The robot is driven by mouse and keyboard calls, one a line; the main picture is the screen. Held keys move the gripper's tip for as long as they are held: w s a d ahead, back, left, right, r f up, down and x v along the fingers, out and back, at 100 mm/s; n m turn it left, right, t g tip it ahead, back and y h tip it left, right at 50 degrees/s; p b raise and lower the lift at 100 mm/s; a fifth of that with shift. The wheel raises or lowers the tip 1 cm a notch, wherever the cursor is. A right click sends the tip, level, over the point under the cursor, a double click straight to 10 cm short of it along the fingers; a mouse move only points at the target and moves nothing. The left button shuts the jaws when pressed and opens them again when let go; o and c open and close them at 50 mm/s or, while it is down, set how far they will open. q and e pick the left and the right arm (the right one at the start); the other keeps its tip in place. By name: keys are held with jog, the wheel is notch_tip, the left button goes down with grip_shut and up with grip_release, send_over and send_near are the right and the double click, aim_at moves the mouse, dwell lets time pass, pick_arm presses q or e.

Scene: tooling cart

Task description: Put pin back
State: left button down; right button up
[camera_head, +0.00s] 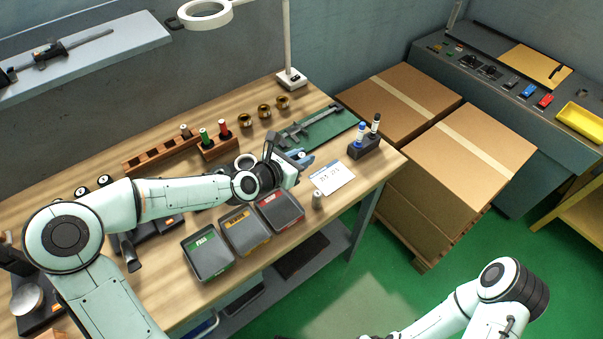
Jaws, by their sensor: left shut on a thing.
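My left gripper (291,156) is over the bench, between the wooden rack and the white card. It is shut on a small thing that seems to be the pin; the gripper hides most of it. The wooden rack (163,155) stands at the back of the bench. Its right end holds a green-topped pin (204,136), a red-topped pin (224,129) and a brown-topped pin (186,131). Several slots further left look empty. A small grey cylinder (317,201) stands near the bench's front edge. My right arm shows at the lower right, its gripper out of view.
Three bins, green-labelled (209,268), orange-labelled (246,243) and red-labelled (285,222), line the front edge. A white card (332,178), marker holder (364,148), green caliper mat (328,123) and brass rings (265,111) surround the gripper. Cardboard boxes (480,150) stand right.

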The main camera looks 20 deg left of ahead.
pick_arm(q)
jog(key=shift+f+b, duration=0.35)
jog(key=shift+f, duration=2.3)
jog(key=shift+f, duration=0.15)
jog(key=c, duration=1)
grip_release()
jog(key=shift+o, duration=0.2)
